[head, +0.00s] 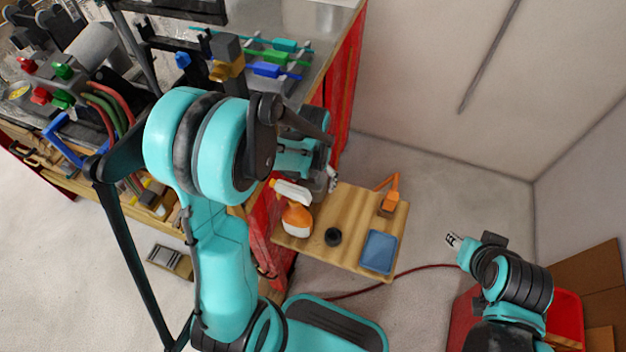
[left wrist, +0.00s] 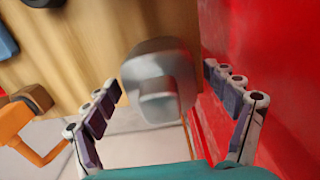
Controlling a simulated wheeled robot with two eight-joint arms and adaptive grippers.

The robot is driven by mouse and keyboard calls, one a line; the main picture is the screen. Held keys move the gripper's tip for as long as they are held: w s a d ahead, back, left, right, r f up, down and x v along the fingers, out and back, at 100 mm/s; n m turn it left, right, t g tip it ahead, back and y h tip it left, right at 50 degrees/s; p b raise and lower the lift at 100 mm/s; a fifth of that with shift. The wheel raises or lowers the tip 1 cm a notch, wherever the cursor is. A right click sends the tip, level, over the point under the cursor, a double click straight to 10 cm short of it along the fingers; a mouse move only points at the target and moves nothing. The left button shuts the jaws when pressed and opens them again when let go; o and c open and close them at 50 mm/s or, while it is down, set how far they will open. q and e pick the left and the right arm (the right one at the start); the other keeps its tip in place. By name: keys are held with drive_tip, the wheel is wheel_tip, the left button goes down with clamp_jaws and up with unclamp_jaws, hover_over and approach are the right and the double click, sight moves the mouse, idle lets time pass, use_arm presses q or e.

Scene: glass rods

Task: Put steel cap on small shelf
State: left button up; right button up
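The steel cap (left wrist: 158,72) is a grey metal piece with a wide round flange and a narrower stub. In the left wrist view it is at the edge of the small wooden shelf (left wrist: 75,50), beside a red panel. My left gripper (head: 328,180) is over the shelf's back left corner in the head view. Its fingers stand apart on either side of the cap, with gaps visible. Contact between cap and shelf is hard to make out. The shelf also shows in the head view (head: 310,245). My right gripper (head: 453,240) is right of the shelf, empty and small in view.
On the shelf are an orange and white spray bottle (head: 296,212), a black round piece (head: 333,237), a blue tray (head: 379,251) and an orange tool (head: 390,199). A cluttered workbench (head: 325,25) with red sides stands at the upper left. A red cable crosses the floor.

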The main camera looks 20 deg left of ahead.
use_arm(q)
wheel_tip(320, 180, up, 11)
drive_tip(key=p, duration=0.4)
drive_tip(key=shift+r+p, duration=0.1)
drive_tip(key=shift+p, duration=0.2)
drive_tip(key=shift+r, duration=0.6)
drive_tip(key=shift+s+r, duration=0.25)
drive_tip(key=shift+r, duration=0.1)
drive_tip(key=s+d+r+t, duration=0.3)
drive_tip(key=s+r+t, duration=0.4)
drive_tip(key=s, duration=0.3)
drive_tip(key=shift+d+m, duration=0.3)
